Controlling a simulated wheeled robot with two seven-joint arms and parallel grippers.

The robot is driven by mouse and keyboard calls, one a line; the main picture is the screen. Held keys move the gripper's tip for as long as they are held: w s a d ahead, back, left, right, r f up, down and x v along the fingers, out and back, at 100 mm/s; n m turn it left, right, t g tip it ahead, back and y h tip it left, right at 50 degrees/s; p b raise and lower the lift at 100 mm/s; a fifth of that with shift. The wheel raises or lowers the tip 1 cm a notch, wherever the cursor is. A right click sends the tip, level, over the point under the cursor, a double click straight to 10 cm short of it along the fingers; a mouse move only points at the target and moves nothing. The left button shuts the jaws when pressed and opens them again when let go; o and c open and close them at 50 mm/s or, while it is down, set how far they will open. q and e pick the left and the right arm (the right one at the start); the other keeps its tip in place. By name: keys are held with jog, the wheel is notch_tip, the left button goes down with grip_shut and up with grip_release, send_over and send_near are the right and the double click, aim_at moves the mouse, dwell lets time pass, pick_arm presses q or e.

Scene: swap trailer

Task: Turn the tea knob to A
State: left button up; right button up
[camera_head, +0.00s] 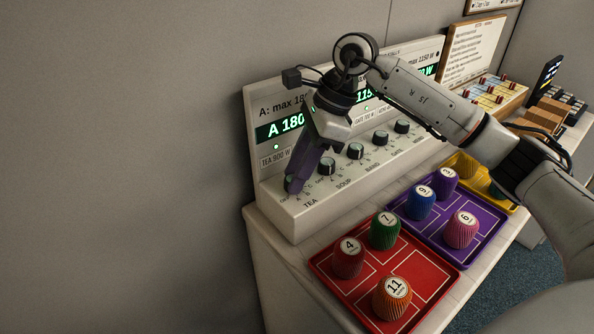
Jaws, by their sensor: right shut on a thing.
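The tea knob (289,182) is the leftmost dark knob on the white control panel (320,215), above the label TEA. My right gripper (291,186) reaches down to it with purple fingers and is shut on the knob, covering much of it. The knob's pointer is too hidden to read. A green lit display reading "A 180" (284,126) stands above, partly covered by my arm. My left gripper is not in view.
More knobs, such as the soup knob (327,165), run to the right along the panel. A red tray (424,277), a purple tray (470,249) and a yellow tray (463,166) with numbered ribbed cups stand in front. A wall is behind.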

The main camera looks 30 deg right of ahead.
dwell(0.4)
jog(key=o, duration=1)
jog(key=shift+o, duration=0.2)
jog(key=shift+r, duration=0.1)
jog(key=v, duration=1)
